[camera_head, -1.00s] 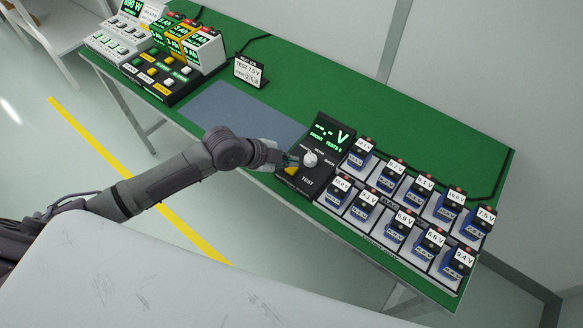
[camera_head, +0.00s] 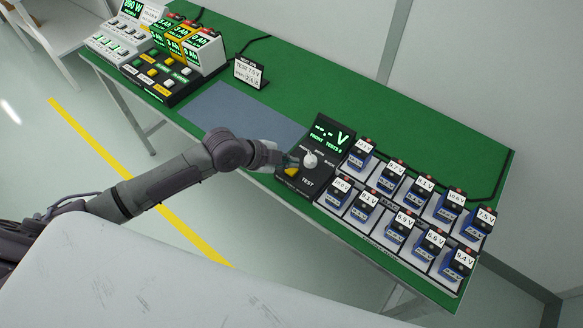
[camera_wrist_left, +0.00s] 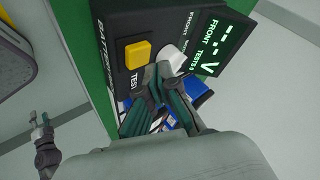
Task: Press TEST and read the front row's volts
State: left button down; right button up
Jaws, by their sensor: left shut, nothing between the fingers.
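The tester (camera_head: 322,143) is a black box with a lit green display reading dashes and V, with FRONT and a TESTS count whose digit is hard to read. Its yellow TEST button (camera_head: 291,172) sits at the near left corner and shows uncovered in the left wrist view (camera_wrist_left: 137,54). A white knob (camera_head: 310,159) is beside it. My left gripper (camera_head: 291,161) is shut and empty, over the tester's left side; in the left wrist view its fingertips (camera_wrist_left: 163,72) are close to the knob and button. I cannot tell whether they touch. My right gripper (camera_wrist_left: 40,119) seems to show small, its state unclear.
Blue batteries with voltage labels stand in two rows in the rack (camera_head: 379,221) right of the tester. A grey mat (camera_head: 240,118), a small sign (camera_head: 248,72) and another black panel with buttons (camera_head: 160,75) lie to the left.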

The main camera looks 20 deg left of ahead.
aim_at(290, 171)
pick_arm(q)
jog(key=shift+f, duration=0.15)
jog(key=shift+f, duration=0.3)
jog(key=shift+f+b, duration=0.4)
jog(key=shift+b, duration=0.05)
dwell(0.8)
jog(key=shift+r+p, duration=0.8)
jog(key=shift+r, duration=0.05)
jog(key=shift+r, duration=0.1)
notch_tip(290, 171, up, 5)
jog(key=p, duration=0.4)
jog(key=shift+p, duration=0.3)
dwell(0.3)
